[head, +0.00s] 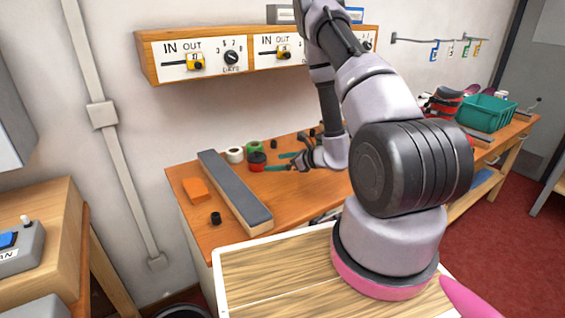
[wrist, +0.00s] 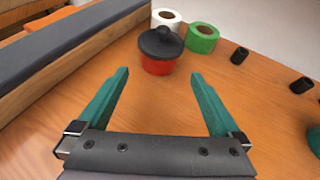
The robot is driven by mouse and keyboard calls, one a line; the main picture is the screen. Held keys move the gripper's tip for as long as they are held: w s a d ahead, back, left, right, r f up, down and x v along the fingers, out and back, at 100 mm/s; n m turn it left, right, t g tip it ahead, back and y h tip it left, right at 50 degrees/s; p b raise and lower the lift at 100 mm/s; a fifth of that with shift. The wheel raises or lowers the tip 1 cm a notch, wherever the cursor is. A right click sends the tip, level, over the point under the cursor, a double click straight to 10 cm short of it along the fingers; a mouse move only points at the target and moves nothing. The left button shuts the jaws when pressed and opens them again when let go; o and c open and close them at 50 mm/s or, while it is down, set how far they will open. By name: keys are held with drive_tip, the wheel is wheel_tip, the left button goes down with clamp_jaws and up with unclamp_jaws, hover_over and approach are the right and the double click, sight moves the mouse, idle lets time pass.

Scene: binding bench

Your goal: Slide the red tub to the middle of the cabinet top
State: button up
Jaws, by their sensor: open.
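The red tub (head: 257,165) has a black knobbed lid and stands upright on the orange-brown wooden cabinet top (head: 196,232). It also shows in the wrist view (wrist: 158,66), at the top centre, beyond my fingertips. My gripper (head: 280,162) is open and empty, low over the wood, with its teal fingers pointing at the tub. In the wrist view my gripper (wrist: 160,75) has its two fingers spread wide, with the tub ahead between their lines.
A white roll (wrist: 167,19) and a green roll (wrist: 202,38) stand close behind the tub. A long grey-topped block (head: 235,190) lies to its left, with an orange block (head: 195,190) and a black cylinder (head: 215,218) beyond.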

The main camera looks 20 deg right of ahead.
sight(289, 173)
drive_tip(key=x, duration=0.8)
drive_tip(key=shift+w+a+f, duration=0.15)
drive_tip(key=shift+w+a, duration=0.05)
drive_tip(key=shift+a, duration=0.05)
drive_tip(key=shift+c, duration=0.3)
drive_tip(key=c, duration=1.5)
drive_tip(key=shift+s+d+f, duration=0.1)
drive_tip(key=shift+s+d, duration=0.9)
drive_tip(key=shift+d, duration=0.55)
drive_tip(key=shift+s+d, duration=0.95)
drive_tip(key=shift+d, duration=0.6)
drive_tip(key=shift+s+d+f, duration=0.1)
drive_tip(key=shift+s+d, duration=0.9)
drive_tip(key=shift+d, duration=0.55)
clamp_jaws()
drive_tip(key=shift+s+d, duration=1.1)
drive_tip(key=shift+d, duration=0.6)
drive_tip(key=shift+s+d, duration=1.05)
drive_tip(key=shift+d, duration=0.7)
drive_tip(key=shift+s+d, duration=1.1)
drive_tip(key=shift+d, duration=0.6)
drive_tip(key=shift+d, duration=0.1)
drive_tip(key=o, duration=1.6)
unclamp_jaws()
drive_tip(key=shift+c, duration=0.2)
